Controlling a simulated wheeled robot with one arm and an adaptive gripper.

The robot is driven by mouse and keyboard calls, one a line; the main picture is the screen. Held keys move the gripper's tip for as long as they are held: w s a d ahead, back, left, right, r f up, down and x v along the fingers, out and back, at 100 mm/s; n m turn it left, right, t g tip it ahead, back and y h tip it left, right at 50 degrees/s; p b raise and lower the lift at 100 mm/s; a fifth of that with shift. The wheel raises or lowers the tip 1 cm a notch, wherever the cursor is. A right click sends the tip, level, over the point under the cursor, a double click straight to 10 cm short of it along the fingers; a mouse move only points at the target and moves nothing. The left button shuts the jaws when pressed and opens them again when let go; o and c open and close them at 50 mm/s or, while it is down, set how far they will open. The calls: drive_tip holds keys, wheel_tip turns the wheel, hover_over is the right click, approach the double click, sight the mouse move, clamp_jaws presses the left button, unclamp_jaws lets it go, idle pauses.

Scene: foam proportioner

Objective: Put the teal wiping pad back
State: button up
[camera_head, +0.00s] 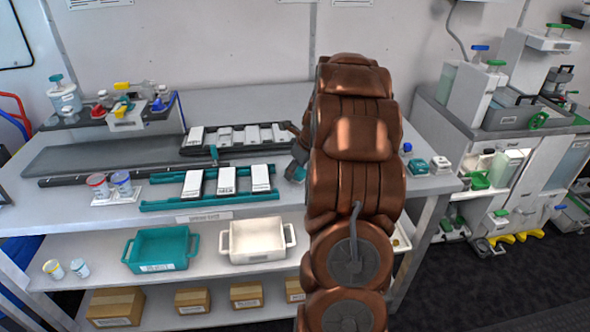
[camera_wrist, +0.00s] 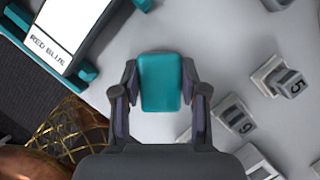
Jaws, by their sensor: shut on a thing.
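The teal wiping pad (camera_wrist: 160,82) is a small rounded block between the two fingers of my gripper (camera_wrist: 160,95) in the wrist view. The fingers are shut on its left and right sides. Grey-white bench top shows around it; I cannot tell whether the pad touches the surface. In the head view, my gripper (camera_head: 297,160) is at the left edge of my copper arm, right of the teal rack, and a bit of the pad (camera_head: 296,173) shows there. My arm hides part of the bench behind it. I cannot make out a marked place for the pad.
A teal rack (camera_head: 210,205) with white cards stands left of my gripper, with a dark rack (camera_head: 190,151) behind it. Small numbered blocks (camera_wrist: 288,84) lie to the right in the wrist view. A teal bin (camera_head: 158,250) and a white bin (camera_head: 257,240) are on the shelf below.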

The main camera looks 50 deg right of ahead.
drive_tip(key=shift+f, duration=0.35)
drive_tip(key=shift+f, duration=0.1)
drive_tip(key=o, duration=1.2)
